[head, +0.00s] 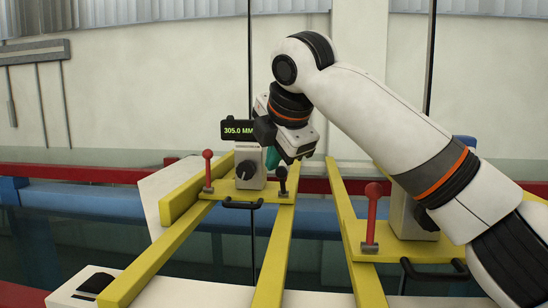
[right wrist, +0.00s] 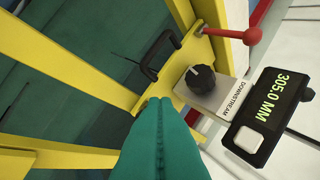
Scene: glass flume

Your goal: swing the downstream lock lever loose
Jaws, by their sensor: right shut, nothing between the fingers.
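The downstream carriage is a yellow plate (head: 228,188) across two yellow rails. Its grey gauge block (right wrist: 208,97) reads DOWNSTREAM in the right wrist view. A red-knobbed lever (head: 207,170) stands upright at the plate's left end and also shows in the right wrist view (right wrist: 232,35). A black-knobbed lever (head: 282,181) stands at the right end. I cannot tell from a label which one locks. My right gripper (head: 272,158) is above and behind the right end, its teal fingers partly hidden. The fingertips (right wrist: 160,102) are together and empty. My left gripper is out of view.
The display (head: 238,130) reads 305.0 MM above a black dial (head: 246,170). A black handle (head: 243,204) sticks out in front. A second carriage (head: 430,250) with its own red lever (head: 372,215) stands at right, under my arm.

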